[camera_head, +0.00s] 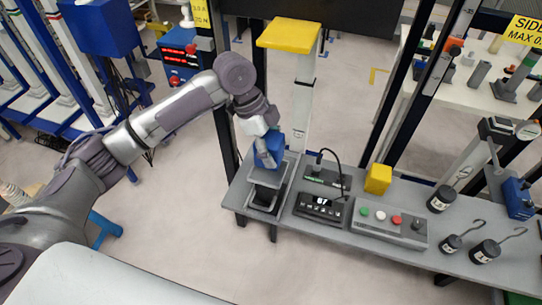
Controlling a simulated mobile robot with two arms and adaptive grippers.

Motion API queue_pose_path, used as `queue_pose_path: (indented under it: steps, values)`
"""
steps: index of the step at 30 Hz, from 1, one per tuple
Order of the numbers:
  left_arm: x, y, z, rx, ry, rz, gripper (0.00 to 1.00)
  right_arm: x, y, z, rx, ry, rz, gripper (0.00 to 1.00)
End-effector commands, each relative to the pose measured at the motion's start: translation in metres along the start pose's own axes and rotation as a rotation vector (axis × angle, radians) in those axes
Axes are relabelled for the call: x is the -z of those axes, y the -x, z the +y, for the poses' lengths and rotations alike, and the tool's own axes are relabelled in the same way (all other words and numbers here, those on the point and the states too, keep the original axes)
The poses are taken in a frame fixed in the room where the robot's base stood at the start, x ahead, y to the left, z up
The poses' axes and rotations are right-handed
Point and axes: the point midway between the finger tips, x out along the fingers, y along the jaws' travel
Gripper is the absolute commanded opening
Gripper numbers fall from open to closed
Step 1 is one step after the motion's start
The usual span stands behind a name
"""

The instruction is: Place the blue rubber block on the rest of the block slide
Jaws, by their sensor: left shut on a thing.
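The blue rubber block (268,151) is at the left end of the grey bench. My left gripper (266,150) reaches down from above and is shut on the blue block. Below the block is a dark and grey stand (267,186), which looks like the block slide with its rest. The block is at the top of this stand; I cannot tell whether it touches it. The gripper's fingers hide part of the block. My right gripper is not in view.
The grey bench (465,258) also holds a black keypad device (321,207), a button box (390,223), a yellow block (378,179) and several black hooked weights (486,251). A post with a yellow top (289,35) rises behind the stand. Dark uprights flank the bench.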

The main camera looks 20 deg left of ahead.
Motion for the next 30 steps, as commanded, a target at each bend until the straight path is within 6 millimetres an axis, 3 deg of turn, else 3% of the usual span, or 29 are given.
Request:
queue_pose_path:
  steps: [5, 12, 23, 24, 27, 30]
  values:
    - [-0.007, -0.006, 0.0, -0.001, 0.0, 0.002, 0.16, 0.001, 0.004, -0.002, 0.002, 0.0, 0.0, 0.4]
    - [-0.019, -0.035, 0.001, -0.001, -0.001, 0.001, 0.16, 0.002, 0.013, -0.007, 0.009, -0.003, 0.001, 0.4]
    - [-0.021, -0.041, 0.0, 0.001, -0.001, 0.001, 0.16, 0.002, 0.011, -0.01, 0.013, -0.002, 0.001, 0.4]
    - [-0.021, -0.041, 0.0, 0.001, -0.001, 0.0, 0.69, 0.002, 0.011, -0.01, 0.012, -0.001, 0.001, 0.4]
    - [-0.021, -0.041, 0.0, 0.001, -0.001, 0.0, 0.85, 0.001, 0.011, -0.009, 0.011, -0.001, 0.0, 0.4]
    - [-0.021, -0.041, 0.0, 0.001, -0.001, 0.0, 0.87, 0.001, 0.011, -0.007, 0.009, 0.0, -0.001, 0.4]
